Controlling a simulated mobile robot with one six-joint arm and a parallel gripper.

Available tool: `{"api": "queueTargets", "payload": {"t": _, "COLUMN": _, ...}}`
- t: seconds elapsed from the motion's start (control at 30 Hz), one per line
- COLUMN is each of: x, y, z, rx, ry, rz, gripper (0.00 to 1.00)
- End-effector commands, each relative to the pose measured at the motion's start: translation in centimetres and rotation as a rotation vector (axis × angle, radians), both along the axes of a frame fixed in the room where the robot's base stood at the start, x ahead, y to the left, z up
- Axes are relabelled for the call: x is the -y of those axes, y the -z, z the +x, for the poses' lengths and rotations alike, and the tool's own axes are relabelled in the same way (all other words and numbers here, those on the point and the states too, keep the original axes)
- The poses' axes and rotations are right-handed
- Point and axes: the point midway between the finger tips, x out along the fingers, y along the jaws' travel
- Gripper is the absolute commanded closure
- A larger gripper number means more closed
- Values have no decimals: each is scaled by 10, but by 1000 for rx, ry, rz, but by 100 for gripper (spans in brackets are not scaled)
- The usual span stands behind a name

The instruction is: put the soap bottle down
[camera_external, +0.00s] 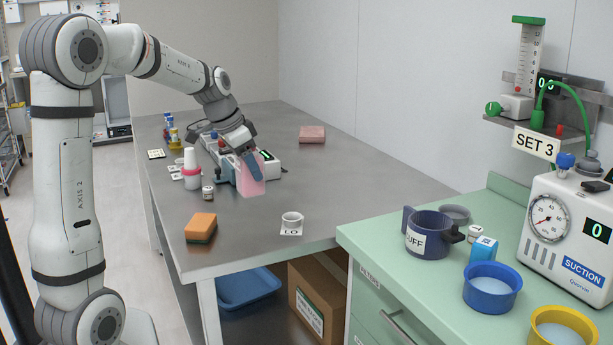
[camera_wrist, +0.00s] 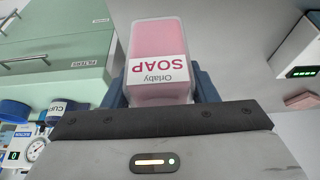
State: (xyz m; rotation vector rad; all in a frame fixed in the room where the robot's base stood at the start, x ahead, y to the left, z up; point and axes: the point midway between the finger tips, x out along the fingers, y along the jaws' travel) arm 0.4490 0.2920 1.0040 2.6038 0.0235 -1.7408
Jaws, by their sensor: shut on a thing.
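The soap bottle is a translucent box with pink contents (camera_external: 251,181). Its label reads "Orlaby SOAP", upside down in the wrist view (camera_wrist: 158,72). My gripper (camera_external: 250,165) is shut on the bottle, with blue fingers on both sides of it; they also show in the wrist view (camera_wrist: 160,88). The bottle is over the grey metal table (camera_external: 330,185), in front of a device with a green display. I cannot tell whether its base touches the table.
An orange sponge (camera_external: 201,226) and a small white cup on a card (camera_external: 292,221) stand nearer the front. White cups (camera_external: 190,163) and a small jar (camera_external: 208,192) are left of the bottle. A pink block (camera_external: 312,133) lies behind. Bare table lies to the right.

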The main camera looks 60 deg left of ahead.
Motion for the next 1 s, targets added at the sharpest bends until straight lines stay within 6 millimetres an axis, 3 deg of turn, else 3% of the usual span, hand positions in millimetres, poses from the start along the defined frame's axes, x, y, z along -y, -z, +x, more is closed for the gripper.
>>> {"api": "queueTargets", "payload": {"t": 0.1, "x": 15, "y": 6, "z": -11, "rx": 3, "ry": 11, "rz": 1, "gripper": 82}}
{"api": "queueTargets", "payload": {"t": 0.23, "x": 22, "y": 15, "z": -16, "rx": 1, "ry": 15, "rz": 0, "gripper": 82}}
{"api": "queueTargets", "payload": {"t": 0.5, "x": 23, "y": 61, "z": -17, "rx": -1, "ry": 17, "rz": -1, "gripper": 82}}
{"api": "queueTargets", "payload": {"t": 1.0, "x": 22, "y": 108, "z": -16, "rx": 1, "ry": 16, "rz": 1, "gripper": 82}}
